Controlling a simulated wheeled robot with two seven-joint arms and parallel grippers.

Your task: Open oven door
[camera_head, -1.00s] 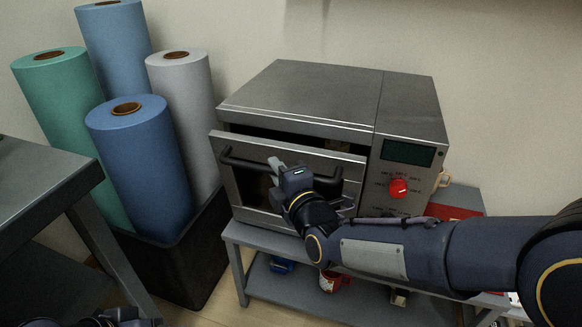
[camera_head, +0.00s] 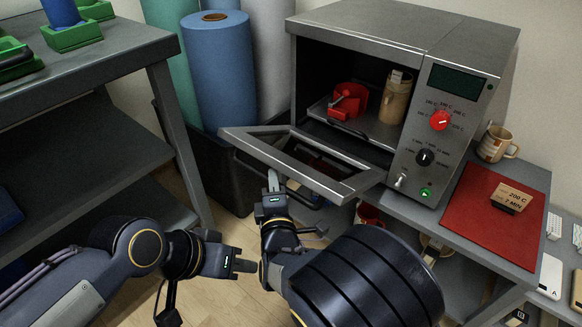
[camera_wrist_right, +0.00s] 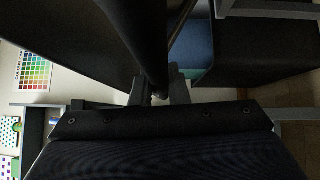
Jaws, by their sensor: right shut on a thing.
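The grey metal oven (camera_head: 425,50) stands on a low table. Its door (camera_head: 350,187) is swung down to about level and the cavity is exposed. My right gripper (camera_head: 273,182) is shut on the dark bar handle at the door's outer edge. In the right wrist view the handle (camera_wrist_right: 150,45) runs between the fingers (camera_wrist_right: 160,88). A red mug-like object (camera_head: 350,98) and a tan mug (camera_head: 396,98) stand inside the oven. My left gripper (camera_head: 246,266) is below and left of the right one, touching no object I can see; its jaw opening is unclear.
A dark bench (camera_head: 110,55) with green blocks stands at left. Fabric rolls (camera_head: 225,70) stand in a black bin behind the door. A red mat (camera_head: 490,225) with a sign, and a mug (camera_head: 496,143), are right of the oven.

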